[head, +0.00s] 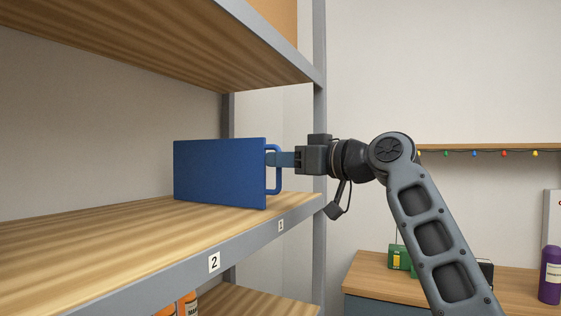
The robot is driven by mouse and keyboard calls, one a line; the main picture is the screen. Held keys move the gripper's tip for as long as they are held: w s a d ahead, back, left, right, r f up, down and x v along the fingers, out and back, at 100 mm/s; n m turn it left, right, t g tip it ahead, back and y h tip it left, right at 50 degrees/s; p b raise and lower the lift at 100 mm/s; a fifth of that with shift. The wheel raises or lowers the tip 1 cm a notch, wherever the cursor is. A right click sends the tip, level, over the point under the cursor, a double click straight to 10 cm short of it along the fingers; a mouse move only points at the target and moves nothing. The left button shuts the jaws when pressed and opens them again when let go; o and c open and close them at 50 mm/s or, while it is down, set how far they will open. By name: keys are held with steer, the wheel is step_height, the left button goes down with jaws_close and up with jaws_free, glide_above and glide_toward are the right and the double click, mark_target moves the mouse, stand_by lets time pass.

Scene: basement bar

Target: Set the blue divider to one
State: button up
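The blue divider (220,173) is an upright flat panel. It stands on the middle wooden shelf, with a loop handle (278,182) on its right edge, at the shelf's front. Its lower front corner is close to a small label (281,226) on the shelf edge, whose number is too small to read surely. A larger label "2" (214,262) is nearer and further left. My gripper (273,159) reaches in from the right, its fingertips at the upper part of the handle. Only one finger side shows, so whether they are closed on the handle is unclear.
The middle shelf (90,235) is bare left of the divider. An upper shelf (200,50) hangs above, and a grey post (320,120) rises behind my gripper. Orange bottles (187,303) stand below. A counter (385,280) holds a green box (400,257) and purple bottle (550,275).

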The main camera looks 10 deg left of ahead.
steer(key=b+v, duration=0.1)
steer(key=v, duration=0.6)
steer(key=shift+a, duration=0.1)
steer(key=shift+f, duration=0.15)
